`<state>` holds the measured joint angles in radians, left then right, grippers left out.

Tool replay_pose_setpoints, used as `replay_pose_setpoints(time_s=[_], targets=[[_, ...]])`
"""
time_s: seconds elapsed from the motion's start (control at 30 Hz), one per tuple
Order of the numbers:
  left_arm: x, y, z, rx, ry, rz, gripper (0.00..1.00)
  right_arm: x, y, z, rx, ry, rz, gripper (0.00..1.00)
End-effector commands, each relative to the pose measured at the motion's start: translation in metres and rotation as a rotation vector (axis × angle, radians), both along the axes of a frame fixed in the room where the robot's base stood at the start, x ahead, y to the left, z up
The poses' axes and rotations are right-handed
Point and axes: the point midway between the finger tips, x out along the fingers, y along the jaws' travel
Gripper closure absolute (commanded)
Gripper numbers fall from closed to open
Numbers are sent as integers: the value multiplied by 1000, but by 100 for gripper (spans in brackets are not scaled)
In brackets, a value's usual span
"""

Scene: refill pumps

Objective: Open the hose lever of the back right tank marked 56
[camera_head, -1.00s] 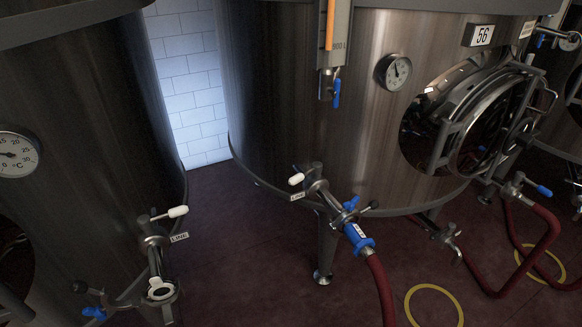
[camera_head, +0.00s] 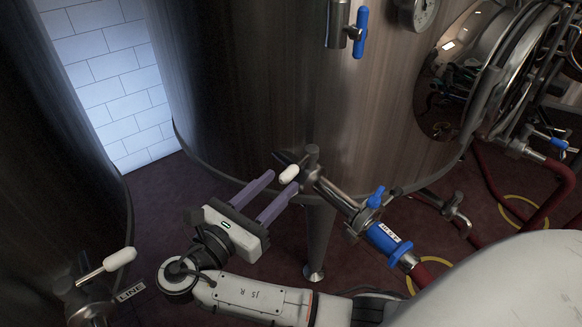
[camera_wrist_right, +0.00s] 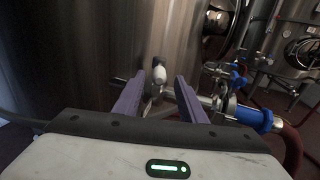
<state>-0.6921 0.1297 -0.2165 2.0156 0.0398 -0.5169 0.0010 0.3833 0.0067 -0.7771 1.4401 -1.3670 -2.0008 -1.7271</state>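The steel tank (camera_head: 250,90) stands upright in the middle of the head view; its 56 plate is out of view now. A pipe (camera_head: 335,195) leaves its lower front, with a white-tipped lever (camera_head: 289,174) at its left end. Farther right are a small blue handle (camera_head: 376,197) and a blue hose coupling (camera_head: 390,243). My right gripper (camera_head: 281,182) is open, its purple fingers reaching toward the white tip. In the right wrist view, the white tip (camera_wrist_right: 159,73) shows just beyond the open fingers; contact cannot be told. My left gripper is not in view.
Another tank (camera_head: 50,130) stands at the left, with a white-tipped lever (camera_head: 120,258) near my arm. A red hose (camera_head: 428,268) runs from the coupling. A round door (camera_head: 460,75) and more red hoses are at the right. Dark red floor shows between the tanks.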

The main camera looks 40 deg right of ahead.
Motion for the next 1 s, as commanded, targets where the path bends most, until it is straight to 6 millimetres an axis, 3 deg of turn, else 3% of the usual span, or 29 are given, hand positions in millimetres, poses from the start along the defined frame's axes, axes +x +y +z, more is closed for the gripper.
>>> replay_pose_setpoints(time_s=[0.1, 0.33, 0.77, 1.0], targets=[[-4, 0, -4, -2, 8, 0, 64, 8, -24, 0, -1, -1, -2, 63], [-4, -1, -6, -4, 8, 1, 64, 20, -56, -1, 1, 0, 0, 63], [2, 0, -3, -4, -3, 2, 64, 24, -67, -1, 4, 0, 1, 63], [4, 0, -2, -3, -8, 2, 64, 24, -66, -1, 4, 0, 1, 100]])
